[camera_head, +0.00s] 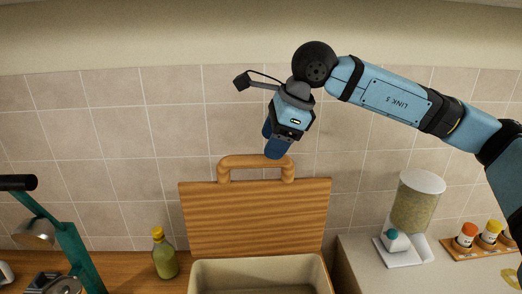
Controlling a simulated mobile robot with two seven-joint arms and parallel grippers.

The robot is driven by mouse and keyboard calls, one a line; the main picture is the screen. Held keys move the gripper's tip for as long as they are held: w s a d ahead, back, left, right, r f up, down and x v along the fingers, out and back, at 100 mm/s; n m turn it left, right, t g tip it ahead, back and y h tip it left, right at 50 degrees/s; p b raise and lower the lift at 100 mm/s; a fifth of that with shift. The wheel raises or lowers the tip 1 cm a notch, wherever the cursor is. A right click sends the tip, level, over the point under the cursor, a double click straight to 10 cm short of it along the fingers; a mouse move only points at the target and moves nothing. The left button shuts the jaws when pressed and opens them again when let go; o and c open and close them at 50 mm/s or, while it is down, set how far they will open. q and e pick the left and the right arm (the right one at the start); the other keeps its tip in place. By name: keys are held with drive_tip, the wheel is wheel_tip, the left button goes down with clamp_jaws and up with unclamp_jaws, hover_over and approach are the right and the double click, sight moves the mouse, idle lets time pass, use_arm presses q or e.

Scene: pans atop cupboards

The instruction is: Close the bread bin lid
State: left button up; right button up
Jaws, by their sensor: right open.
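The bread bin (258,262) stands on the counter at the bottom centre, its pale inside showing. Its wooden lid (257,218) stands upright behind the opening, so the bin is open. A rounded wooden handle (238,162) runs along the lid's top edge. My left gripper is not in view.
A yellow-capped bottle (165,256) stands left of the bin. A teal lamp-like stand (75,254) is farther left. A grain dispenser (413,206) and a rack of spice jars (478,243) are on the right counter. A tiled wall (120,120) rises close behind the lid.

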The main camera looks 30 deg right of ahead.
sight(261, 156)
drive_tip(key=shift+p+x, duration=0.35)
drive_tip(key=shift+x, duration=2.3)
drive_tip(key=shift+w+a+r, duration=0.15)
drive_tip(key=shift+a, duration=0.05)
clamp_jaws()
